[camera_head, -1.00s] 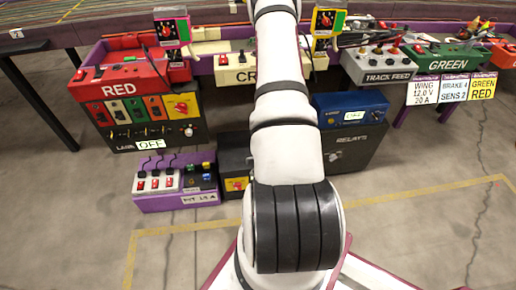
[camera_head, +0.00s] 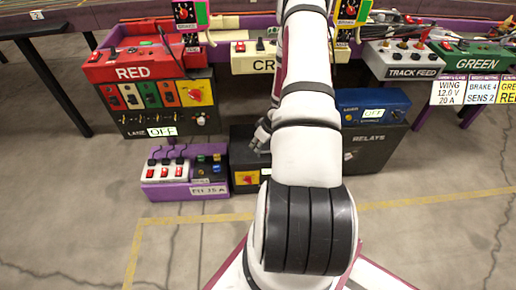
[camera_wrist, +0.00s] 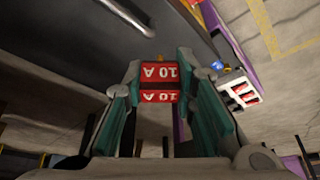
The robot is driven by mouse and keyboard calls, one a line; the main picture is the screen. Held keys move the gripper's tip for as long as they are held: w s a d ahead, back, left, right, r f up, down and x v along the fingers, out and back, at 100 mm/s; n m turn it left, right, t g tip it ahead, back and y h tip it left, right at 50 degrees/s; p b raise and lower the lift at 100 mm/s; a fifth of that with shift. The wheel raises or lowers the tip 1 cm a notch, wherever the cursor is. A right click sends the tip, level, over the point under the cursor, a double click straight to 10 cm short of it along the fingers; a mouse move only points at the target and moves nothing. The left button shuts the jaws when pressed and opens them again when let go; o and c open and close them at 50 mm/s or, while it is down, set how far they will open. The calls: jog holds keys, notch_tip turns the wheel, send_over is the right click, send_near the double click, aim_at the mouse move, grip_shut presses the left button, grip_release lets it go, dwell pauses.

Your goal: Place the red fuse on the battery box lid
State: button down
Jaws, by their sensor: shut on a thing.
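The red fuse (camera_wrist: 160,73) is between the fingers of my gripper (camera_wrist: 158,84) in the wrist view, with "10 A" upside down on it. In the head view my gripper (camera_head: 262,134) is partly behind my arm, over or beside the dark box (camera_head: 241,143) with a red knob on a yellow plate. That box appears to be the battery box. Its dark top (camera_wrist: 60,45) seems to fill the upper left of the wrist view, with a shiny bar on it. Fuse and top appear apart; the gap is hard to judge.
The purple fuse box (camera_head: 185,190) with red and white switches stands left of the dark box. The relays box (camera_head: 375,148), with a blue unit (camera_head: 373,105) on it, stands right. The red lane station (camera_head: 140,66) is behind left. Open floor lies in front.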

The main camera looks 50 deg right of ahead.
jog(key=shift+w+d, duration=0.35)
jog(key=shift+w, duration=0.2)
jog(key=shift+s+f+b, duration=0.1)
jog(key=shift+f+b, duration=1.1)
jog(key=shift+f, duration=0.55)
jog(key=shift+f, duration=0.25)
jog(key=c, duration=1.3)
grip_release()
jog(key=shift+r, duration=0.4)
jog(key=p+v, duration=0.5)
jog(key=v, duration=0.6)
jog(key=shift+s+r, duration=0.15)
jog(key=shift+r, duration=0.2)
